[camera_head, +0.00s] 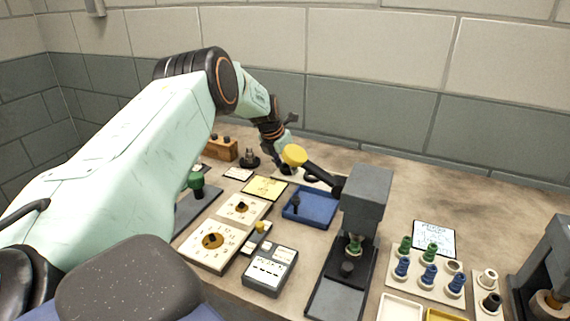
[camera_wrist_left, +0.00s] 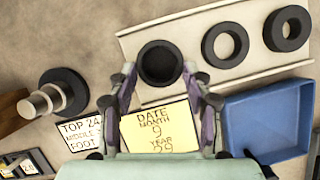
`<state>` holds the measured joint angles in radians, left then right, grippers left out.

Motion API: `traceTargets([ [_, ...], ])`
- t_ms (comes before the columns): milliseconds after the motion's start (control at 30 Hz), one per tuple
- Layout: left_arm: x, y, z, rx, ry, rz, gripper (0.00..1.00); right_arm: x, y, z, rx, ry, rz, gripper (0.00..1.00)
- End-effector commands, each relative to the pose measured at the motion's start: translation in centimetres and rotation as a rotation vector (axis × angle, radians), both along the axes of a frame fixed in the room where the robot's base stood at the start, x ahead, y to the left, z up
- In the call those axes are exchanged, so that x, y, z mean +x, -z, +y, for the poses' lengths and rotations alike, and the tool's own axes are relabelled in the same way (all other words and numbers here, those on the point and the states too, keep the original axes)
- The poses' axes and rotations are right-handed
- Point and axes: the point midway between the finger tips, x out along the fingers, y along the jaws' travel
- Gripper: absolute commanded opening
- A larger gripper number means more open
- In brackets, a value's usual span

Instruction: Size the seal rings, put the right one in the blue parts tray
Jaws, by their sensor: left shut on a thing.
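Three black seal rings lie in a row along a pale strip (camera_wrist_left: 197,52) in the left wrist view: a left ring (camera_wrist_left: 143,62), a middle ring (camera_wrist_left: 209,45) and a right ring (camera_wrist_left: 270,30). My left gripper (camera_wrist_left: 164,75) is closed around the left ring, one finger on each side. In the head view my left gripper (camera_head: 284,164) is partly hidden behind a yellow knob. The blue parts tray (camera_head: 318,209) is in front of the strip; its blue wall (camera_wrist_left: 233,125) shows in the wrist view. A stepped gauge (camera_head: 249,158) on a black base stands left of the rings. My right gripper is out of view.
A press (camera_head: 367,190) stands right of the tray; its lever with a yellow knob (camera_head: 294,155) reaches across near my left gripper. A yellow date card (camera_head: 265,187) and dial boards (camera_head: 213,242) lie left of the tray. Several colored plugs (camera_head: 430,270) stand at right.

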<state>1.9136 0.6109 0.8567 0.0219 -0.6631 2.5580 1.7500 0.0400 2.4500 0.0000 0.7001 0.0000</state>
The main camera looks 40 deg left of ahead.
Motion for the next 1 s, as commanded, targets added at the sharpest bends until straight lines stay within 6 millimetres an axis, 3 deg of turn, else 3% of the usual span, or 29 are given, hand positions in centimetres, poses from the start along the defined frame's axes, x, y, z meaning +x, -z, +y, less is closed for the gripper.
traceTargets([
  [500, -0.01, 0.39, -0.02, 0.000, 0.001, -0.001, 0.25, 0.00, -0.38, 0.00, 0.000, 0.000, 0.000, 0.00],
  [533, -0.01, 0.39, -0.02, 0.000, 0.001, -0.001, 0.53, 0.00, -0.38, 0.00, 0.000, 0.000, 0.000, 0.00],
  [800, -0.02, 0.40, -0.03, 0.000, 0.001, 0.000, 0.76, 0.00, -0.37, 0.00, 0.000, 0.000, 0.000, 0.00],
  [1000, -0.02, 0.40, -0.03, 0.000, 0.000, 0.000, 0.77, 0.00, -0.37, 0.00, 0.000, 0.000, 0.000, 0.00],
])
